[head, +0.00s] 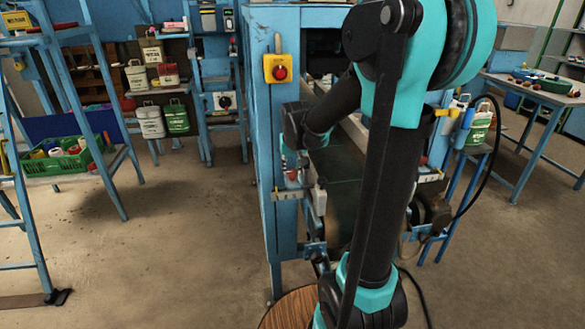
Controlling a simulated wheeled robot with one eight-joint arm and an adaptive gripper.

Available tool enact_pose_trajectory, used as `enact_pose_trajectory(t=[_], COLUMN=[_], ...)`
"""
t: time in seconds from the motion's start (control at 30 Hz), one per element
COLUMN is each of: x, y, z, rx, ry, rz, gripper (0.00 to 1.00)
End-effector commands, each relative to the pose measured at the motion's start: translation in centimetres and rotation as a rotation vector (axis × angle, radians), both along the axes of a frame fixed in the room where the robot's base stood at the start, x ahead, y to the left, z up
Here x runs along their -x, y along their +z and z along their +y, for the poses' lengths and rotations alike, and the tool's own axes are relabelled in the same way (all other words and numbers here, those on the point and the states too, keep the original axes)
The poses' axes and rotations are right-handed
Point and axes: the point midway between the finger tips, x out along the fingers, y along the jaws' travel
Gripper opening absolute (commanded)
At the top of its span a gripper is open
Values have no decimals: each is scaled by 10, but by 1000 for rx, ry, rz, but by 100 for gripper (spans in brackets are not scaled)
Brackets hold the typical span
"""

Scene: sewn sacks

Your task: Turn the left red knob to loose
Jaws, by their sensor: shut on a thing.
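The left red knob (291,175) is a small red spot on the left side of the blue machine frame (268,150), above a pale marked plate (287,194). The marks are too small to read. My gripper (291,167) is at this knob, below my dark wrist, shut on it. The fingers are small and partly hidden, and the knob's turn angle cannot be made out. Another red knob (423,161) shows on the right side of the machine, above a similar pale plate (431,177).
A yellow box with a red button (280,70) is on the machine's upper left. My arm hides much of the dark belt (337,185). A round wooden top (289,310) is in front. A green crate (60,162) is on the left rack. Floor at left is clear.

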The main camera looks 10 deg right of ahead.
Motion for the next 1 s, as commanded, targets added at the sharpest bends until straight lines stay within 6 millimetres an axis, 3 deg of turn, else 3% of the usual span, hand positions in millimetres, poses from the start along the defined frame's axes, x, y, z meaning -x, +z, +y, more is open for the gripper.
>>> enact_pose_trajectory(t=[0.73, 0.77, 0.9, 1.0], x=[2, 2, 2, 1], y=[-1, -1, -1, -1], z=[1, 1, 1, 1], rx=[-1, -1, 0, 0], ry=[87, 87, 87, 87], rz=[5, 5, 4, 3], gripper=[0, 30, 48, 48])
